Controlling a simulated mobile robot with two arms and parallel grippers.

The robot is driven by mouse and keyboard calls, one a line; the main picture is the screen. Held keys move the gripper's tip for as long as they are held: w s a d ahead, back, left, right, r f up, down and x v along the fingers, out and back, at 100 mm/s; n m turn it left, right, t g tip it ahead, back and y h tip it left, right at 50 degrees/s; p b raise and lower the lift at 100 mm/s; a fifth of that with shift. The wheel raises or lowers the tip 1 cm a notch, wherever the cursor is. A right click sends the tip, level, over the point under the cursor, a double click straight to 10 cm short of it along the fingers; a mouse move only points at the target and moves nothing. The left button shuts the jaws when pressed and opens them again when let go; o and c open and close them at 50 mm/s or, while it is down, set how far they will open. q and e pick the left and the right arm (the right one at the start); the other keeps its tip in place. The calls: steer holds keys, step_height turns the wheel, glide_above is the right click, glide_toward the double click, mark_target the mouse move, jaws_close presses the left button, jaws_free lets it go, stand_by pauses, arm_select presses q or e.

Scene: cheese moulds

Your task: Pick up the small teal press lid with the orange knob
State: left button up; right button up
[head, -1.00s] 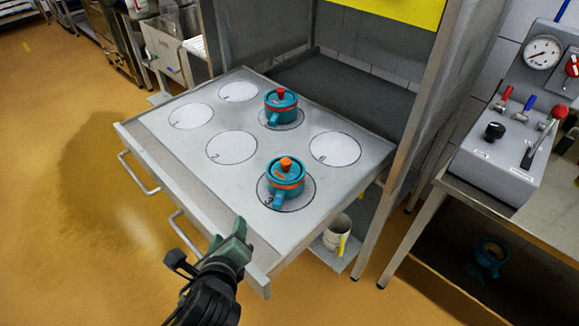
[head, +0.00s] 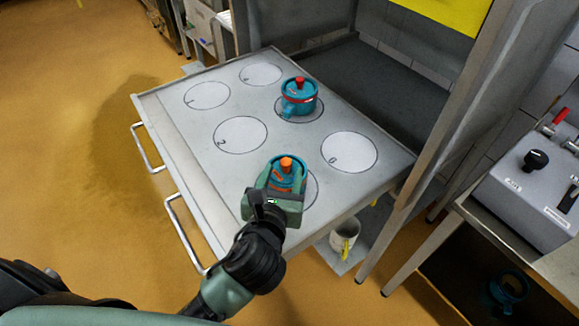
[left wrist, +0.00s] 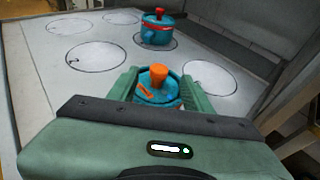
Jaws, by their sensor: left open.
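The small teal press lid with the orange knob (head: 287,172) sits on a teal mould with orange marks, on a circle near the drawer's front. It also shows in the left wrist view (left wrist: 158,92), between the fingers. My left gripper (head: 277,180) is open, with its green fingers on either side of the lid and mould. In the left wrist view the gripper (left wrist: 158,88) has a finger at each side; I cannot tell whether they touch. My gripper hides most of the mould's lower part. My right gripper is not in view.
Another teal mould with a red knob (head: 299,98) stands on a circle farther back; it also shows in the left wrist view (left wrist: 159,28). The grey drawer top (head: 180,125) has several empty marked circles. A grey control box (head: 535,180) stands right. A white mug (head: 345,236) is below.

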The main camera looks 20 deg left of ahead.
mark_target(286, 163)
arm_select(q)
steer(key=shift+r+x, duration=0.2)
steer(key=shift+x, duration=1)
steer(key=x, duration=0.2)
steer(key=shift+w+a+f, duration=0.1)
steer(key=shift+w+a, duration=0.05)
steer(key=shift+w, duration=0.1)
steer(key=shift+w+f, duration=0.1)
steer(key=shift+w, duration=0.1)
jaws_close()
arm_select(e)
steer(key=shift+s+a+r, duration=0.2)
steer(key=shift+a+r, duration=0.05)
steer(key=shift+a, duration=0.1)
